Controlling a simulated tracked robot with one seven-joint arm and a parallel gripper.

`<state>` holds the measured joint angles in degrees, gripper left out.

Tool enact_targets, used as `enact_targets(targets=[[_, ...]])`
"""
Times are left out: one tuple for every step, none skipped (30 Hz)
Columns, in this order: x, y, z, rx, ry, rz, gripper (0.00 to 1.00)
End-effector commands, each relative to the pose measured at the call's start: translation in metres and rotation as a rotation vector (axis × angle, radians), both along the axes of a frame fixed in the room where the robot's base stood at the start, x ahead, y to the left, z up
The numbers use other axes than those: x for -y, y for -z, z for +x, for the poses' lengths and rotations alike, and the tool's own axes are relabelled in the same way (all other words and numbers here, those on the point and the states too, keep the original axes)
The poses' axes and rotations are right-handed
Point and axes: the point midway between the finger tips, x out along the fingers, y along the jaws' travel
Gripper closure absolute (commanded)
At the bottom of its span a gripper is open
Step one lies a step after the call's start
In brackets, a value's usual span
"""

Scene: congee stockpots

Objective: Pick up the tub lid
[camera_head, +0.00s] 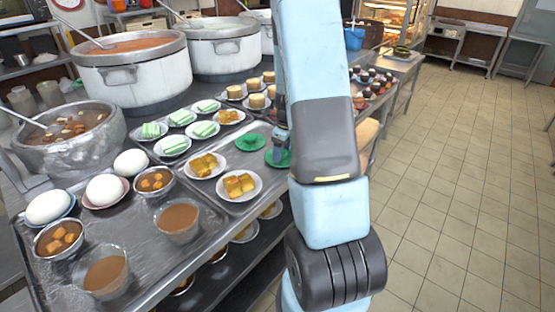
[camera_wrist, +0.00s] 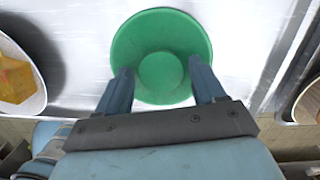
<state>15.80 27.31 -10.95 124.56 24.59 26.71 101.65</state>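A round green lid-like disc (camera_wrist: 162,28) with a raider-lighter round centre lies in the middle of the wrist view. My gripper (camera_wrist: 159,76) is open, its two blue fingers apart over the disc, one on each side of the centre. I cannot tell whether the fingertips touch it. In the head view the green disc (camera_head: 285,161) lies on the metal tray, partly hidden by my gripper (camera_head: 279,150). A second green piece (camera_head: 250,142) with a raised middle sits just left of it; I cannot tell which of the two is the tub lid.
Plates of yellow cubes (camera_head: 239,186) and green-striped pieces (camera_head: 173,146) stand left of the discs. White buns (camera_head: 107,190) and bowls of brown liquid (camera_head: 178,219) are nearer. Large stockpots (camera_head: 134,80) stand behind. The tiled floor (camera_head: 450,180) at right is clear.

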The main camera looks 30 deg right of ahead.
Motion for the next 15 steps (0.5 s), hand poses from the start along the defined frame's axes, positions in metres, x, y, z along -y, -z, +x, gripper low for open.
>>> enact_targets(targets=[[-0.0001, -0.0001, -0.0001, 0.0, 0.0, 0.0, 0.36], [-0.0001, -0.0001, 0.0, 0.0, 0.0, 0.0, 0.39], [-0.0001, -0.0001, 0.0, 0.0, 0.0, 0.0, 0.43], [-0.0001, -0.0001, 0.0, 0.0, 0.0, 0.0, 0.46], [-0.0001, -0.0001, 0.0, 0.0, 0.0, 0.0, 0.49], [-0.0003, -0.0001, 0.0001, 0.0, 0.0, 0.0, 0.53], [-0.0003, -0.0001, 0.0001, 0.0, 0.0, 0.0, 0.55], [-0.0003, -0.0001, 0.0001, 0.0, -0.001, 0.0, 0.58], [-0.0004, -0.0001, 0.0, 0.0, -0.001, 0.0, 0.62], [-0.0004, -0.0001, 0.0001, 0.0, -0.001, 0.0, 0.65], [-0.0004, -0.0001, 0.0001, 0.0, -0.001, 0.0, 0.68], [-0.0004, -0.0001, 0.0001, 0.0, -0.001, 0.0, 0.72], [-0.0004, -0.0001, 0.0001, 0.0, -0.001, 0.0, 0.75], [-0.0005, -0.0001, 0.0001, 0.0, -0.001, 0.0, 0.77], [-0.0005, -0.0002, 0.0001, 0.0, -0.001, 0.0, 0.79]])
